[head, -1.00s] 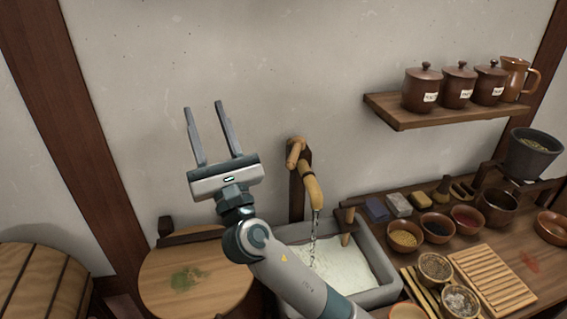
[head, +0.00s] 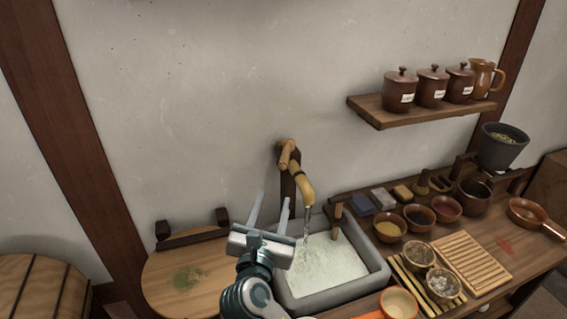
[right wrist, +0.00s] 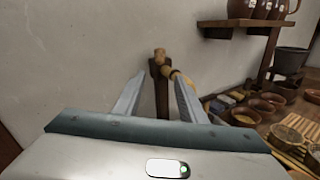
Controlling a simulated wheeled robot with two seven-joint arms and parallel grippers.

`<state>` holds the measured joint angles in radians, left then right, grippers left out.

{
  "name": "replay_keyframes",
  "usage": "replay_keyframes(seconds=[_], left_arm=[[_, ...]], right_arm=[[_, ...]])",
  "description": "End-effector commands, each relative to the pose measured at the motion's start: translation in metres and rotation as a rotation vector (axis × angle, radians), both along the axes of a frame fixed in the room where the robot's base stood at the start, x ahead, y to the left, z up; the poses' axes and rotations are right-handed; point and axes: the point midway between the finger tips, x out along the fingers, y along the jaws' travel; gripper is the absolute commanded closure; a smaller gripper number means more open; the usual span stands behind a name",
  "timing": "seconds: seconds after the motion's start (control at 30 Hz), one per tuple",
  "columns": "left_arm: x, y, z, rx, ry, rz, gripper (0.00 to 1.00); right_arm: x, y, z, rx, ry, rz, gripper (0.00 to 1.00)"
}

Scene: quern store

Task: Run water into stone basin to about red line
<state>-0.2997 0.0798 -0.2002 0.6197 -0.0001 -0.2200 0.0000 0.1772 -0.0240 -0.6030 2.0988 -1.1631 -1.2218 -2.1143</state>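A grey stone basin (head: 375,262) stands below a wooden tap (head: 303,188) fixed to a post at the wall. A thin stream of water (head: 307,224) runs from the spout into the pale, rippled water in the basin (head: 330,262). I see no red line. My right gripper (head: 270,205) is open and empty, low at the basin's left edge, with its fingers pointing up, below and left of the tap. In the right wrist view the tap (right wrist: 170,73) appears beyond the open fingers. My left gripper is not in view.
A round wooden board (head: 165,285) with a green stain lies left of the basin. Several bowls, such as a yellow-filled one (head: 390,228), and a slatted rack (head: 472,262) crowd the counter to the right. A shelf (head: 380,118) holds lidded jars. The wall above the tap is bare.

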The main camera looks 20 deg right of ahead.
Motion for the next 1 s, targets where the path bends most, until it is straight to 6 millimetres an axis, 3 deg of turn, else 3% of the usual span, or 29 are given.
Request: replay_keyframes(seconds=[0.37, 1.0], left_arm=[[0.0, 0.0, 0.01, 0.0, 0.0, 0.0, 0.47], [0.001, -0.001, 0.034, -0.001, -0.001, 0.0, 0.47]], right_arm=[[0.033, -0.016, 0.003, -0.003, -0.002, -0.002, 0.62], [0.133, -0.064, 0.002, -0.002, 0.0, -0.001, 0.62]])
